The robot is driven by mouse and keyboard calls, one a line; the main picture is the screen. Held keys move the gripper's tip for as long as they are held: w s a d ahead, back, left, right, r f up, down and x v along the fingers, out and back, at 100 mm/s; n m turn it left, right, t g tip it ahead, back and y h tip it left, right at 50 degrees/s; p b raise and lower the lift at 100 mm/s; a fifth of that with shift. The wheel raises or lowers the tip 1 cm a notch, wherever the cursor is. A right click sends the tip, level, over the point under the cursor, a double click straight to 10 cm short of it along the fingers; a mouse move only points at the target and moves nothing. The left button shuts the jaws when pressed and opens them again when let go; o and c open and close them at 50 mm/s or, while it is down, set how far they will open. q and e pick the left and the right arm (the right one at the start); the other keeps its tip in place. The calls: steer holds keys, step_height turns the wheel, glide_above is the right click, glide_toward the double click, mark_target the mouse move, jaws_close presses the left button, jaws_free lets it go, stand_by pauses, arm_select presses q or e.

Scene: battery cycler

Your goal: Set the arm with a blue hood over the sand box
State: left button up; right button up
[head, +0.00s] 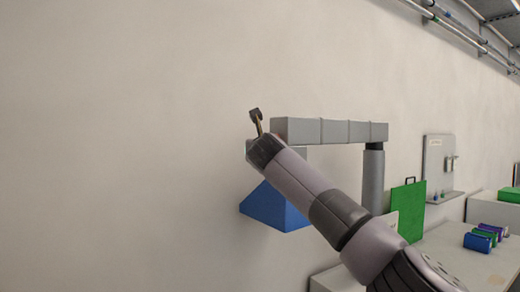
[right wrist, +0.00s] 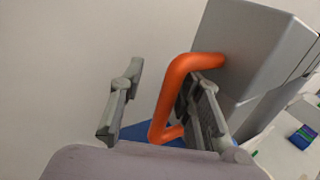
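The arm with the blue hood is a jointed grey beam (head: 335,131) on a grey post, with a blue hood (head: 275,208) hanging at its left end. An orange loop handle (right wrist: 172,92) sticks out from the beam's grey end block (right wrist: 250,50). My right gripper (head: 257,120) is at that end of the beam. In the right wrist view its fingers (right wrist: 163,82) are apart, with the handle's long bar between them, nearer the right finger. That finger reaches into the loop. My right forearm hides part of the hood and post. The sand box cannot be made out. My left gripper is out of view.
A bench (head: 465,252) at the right holds blue, green and purple cylinders (head: 480,240). A green panel (head: 408,205) stands near the post. A grey board (head: 438,165) is behind it. The wall left of the hood is bare.

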steer(key=shift+s+d+r, duration=0.15)
steer(key=shift+s+r, duration=0.05)
steer(key=shift+r, duration=0.05)
steer(key=s, duration=1.1)
steer(key=shift+s+a+f, duration=0.2)
steer(key=shift+s+a, duration=0.15)
steer(key=shift+a, duration=0.05)
steer(key=shift+d+f, duration=0.1)
steer(key=shift+d, duration=0.2)
steer(key=shift+c, duration=0.2)
